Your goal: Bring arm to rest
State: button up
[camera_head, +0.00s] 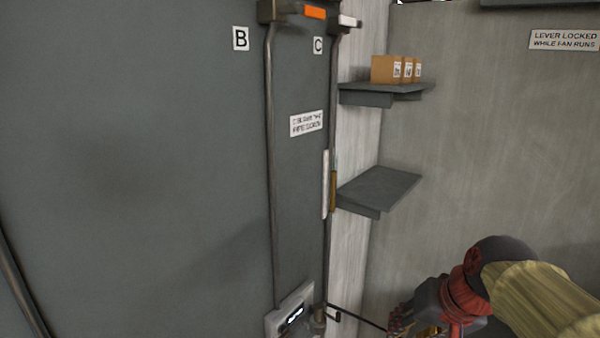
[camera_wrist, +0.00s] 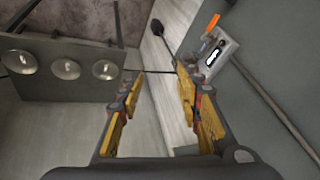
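My gripper (camera_wrist: 158,98) is open in the wrist view, with its two yellow-lined fingers apart and nothing between them. In the head view my arm reaches in from the lower right, and the gripper end (camera_head: 402,318) is partly cut off by the bottom edge.
Two grey shelves stick out from the wall; the upper shelf (camera_head: 410,88) holds cardboard boxes (camera_head: 391,69), the lower shelf (camera_head: 380,186) is empty. Vertical pipes (camera_head: 270,160) run along the dark panel (camera_head: 140,150). The wrist view shows a plate with three round metal pieces (camera_wrist: 65,68) at left.

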jog(key=s+a+f+n+h+b, duration=0.1)
jog(key=s+f+n+b, duration=0.2)
jog(key=s+f+b, duration=0.7)
jog(key=s+f, duration=0.4)
jog(key=f, duration=0.4)
jog(key=shift+a+b, duration=0.3)
